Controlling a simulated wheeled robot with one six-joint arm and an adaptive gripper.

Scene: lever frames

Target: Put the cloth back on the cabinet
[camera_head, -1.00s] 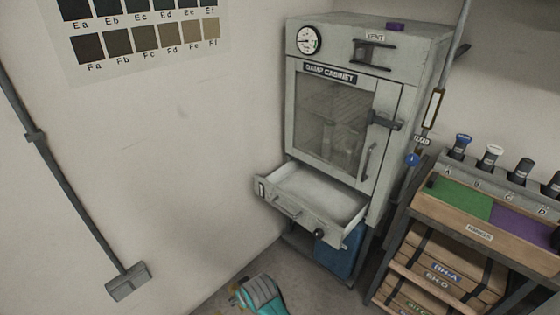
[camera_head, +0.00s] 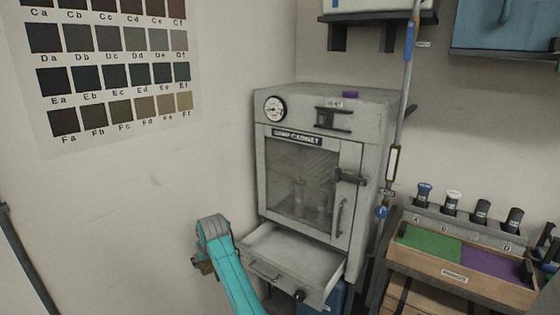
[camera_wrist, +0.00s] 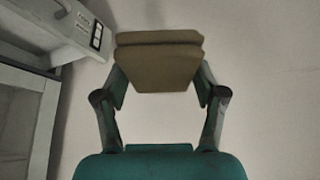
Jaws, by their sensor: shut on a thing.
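My gripper (camera_wrist: 158,82) is shut on a folded tan-brown cloth (camera_wrist: 158,60), which sits between the two fingertips in the wrist view. In the head view, my teal arm is at the lower middle, left of the damp cabinet (camera_head: 312,226), and a small brownish part of the cloth (camera_head: 203,267) shows beside it. The cabinet is grey, with its glass door shut. Its lower drawer (camera_head: 322,292) is pulled out, and the visible part of its inside looks empty.
A small purple object (camera_head: 351,94) lies on the cabinet's top, which is otherwise mostly clear. A pole (camera_head: 396,150) stands right of the cabinet. A wall chart (camera_head: 110,70) hangs left.

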